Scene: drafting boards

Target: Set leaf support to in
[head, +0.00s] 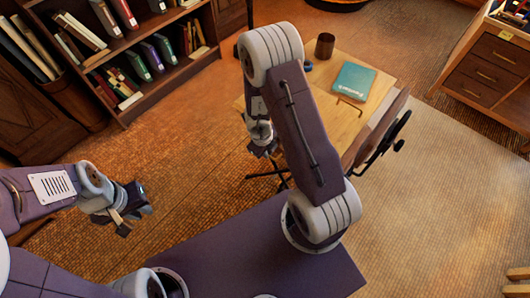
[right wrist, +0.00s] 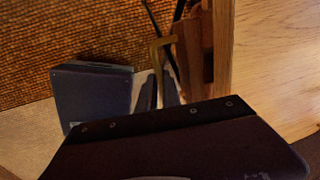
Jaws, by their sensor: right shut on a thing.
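A brass-coloured pull (right wrist: 158,48) stands out beside brown wooden parts under the table edge, apparently on the leaf support (right wrist: 190,48). My right gripper (right wrist: 160,92) has its dark fingers close together at the pull, shut on it. In the head view my right gripper (head: 263,145) is at the table's left side. My left gripper (head: 120,222) hangs over the floor, away from the table; its finger gap is unclear.
A turquoise book (head: 353,81), a brown cup (head: 325,46) and a brass-coloured bracket (head: 350,104) are on the table. A black handwheel (head: 390,137) is on its right side. A bookcase (head: 130,50) stands at back left, a drawer cabinet (head: 490,70) at right.

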